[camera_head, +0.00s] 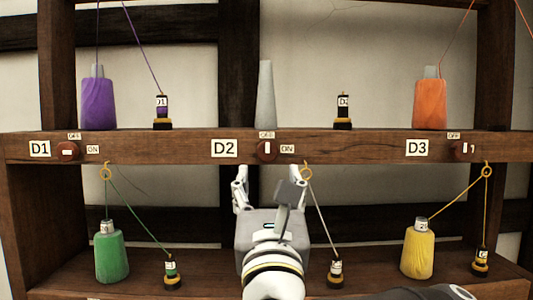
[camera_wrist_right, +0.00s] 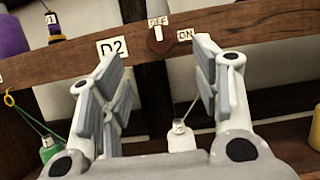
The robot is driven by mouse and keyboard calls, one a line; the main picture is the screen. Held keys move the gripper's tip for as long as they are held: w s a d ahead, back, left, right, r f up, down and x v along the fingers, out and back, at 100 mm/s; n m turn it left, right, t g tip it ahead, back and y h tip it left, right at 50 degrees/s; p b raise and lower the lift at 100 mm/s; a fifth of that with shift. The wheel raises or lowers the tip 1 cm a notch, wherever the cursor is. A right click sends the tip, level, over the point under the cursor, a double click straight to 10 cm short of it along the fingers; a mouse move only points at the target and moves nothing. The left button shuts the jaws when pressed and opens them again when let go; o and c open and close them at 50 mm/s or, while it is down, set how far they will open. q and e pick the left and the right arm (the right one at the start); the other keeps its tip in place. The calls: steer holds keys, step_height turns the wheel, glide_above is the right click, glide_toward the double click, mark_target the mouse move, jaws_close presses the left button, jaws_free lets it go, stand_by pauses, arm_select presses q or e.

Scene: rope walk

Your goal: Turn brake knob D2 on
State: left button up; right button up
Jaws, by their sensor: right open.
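Brake knob D2 (camera_head: 267,151) is a round red-brown knob on the front of the middle shelf beam, right of the D2 label (camera_head: 224,148). In the right wrist view, the knob (camera_wrist_right: 161,40) has a white mark standing upright, toward the OFF tag (camera_wrist_right: 158,21); the ON tag (camera_wrist_right: 185,34) is to its right. My right gripper (camera_head: 272,175) is open and empty, just below the knob in the head view. In the wrist view its fingers (camera_wrist_right: 155,62) spread to either side below the knob, apparently not touching it. My left gripper is not in view.
Knob D1 (camera_head: 67,152) and knob D3 (camera_head: 464,149) are on the same beam (camera_head: 340,148). A purple spool (camera_head: 97,104) and an orange spool (camera_head: 430,105) stand above. Green (camera_head: 111,258) and yellow (camera_head: 417,255) spools stand below, with threads through hooks (camera_head: 306,174).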

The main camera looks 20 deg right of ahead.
mark_target(268, 154)
steer(key=p+x, duration=0.4)
steer(key=x, duration=0.5)
steer(key=shift+w+d, duration=0.15)
steer(key=shift+w, duration=0.35)
